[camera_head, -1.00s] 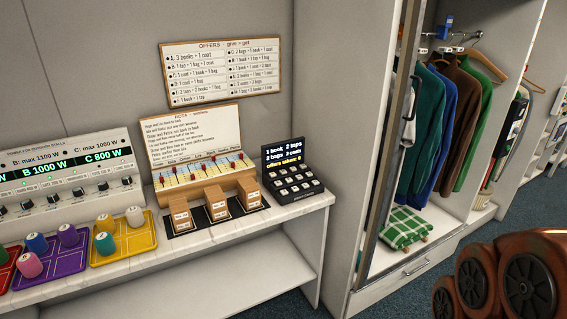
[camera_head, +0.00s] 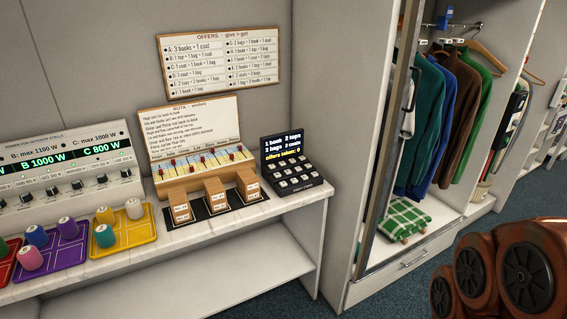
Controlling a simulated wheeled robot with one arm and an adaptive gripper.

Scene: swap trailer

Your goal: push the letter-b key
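A black keypad (camera_head: 287,178) with several small pale keys stands at the right end of the white counter. Its screen (camera_head: 282,146) reads "1 book 2 tops", "2 bags 2 coats" and "offers taken: 0". The letters on its keys are too small to read, so I cannot tell which one is b. The offers board (camera_head: 219,60) hangs on the wall above and lists lettered trades. My gripper is not in view; part of my own arm shows at the lower right.
A rota board (camera_head: 190,135) and wooden blocks (camera_head: 214,194) on a dark mat stand left of the keypad. Coloured trays (camera_head: 143,239) with spools lie further left on the counter (camera_head: 245,213). A wardrobe with hanging coats (camera_head: 425,125) stands at the right. Carpet is clear before it.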

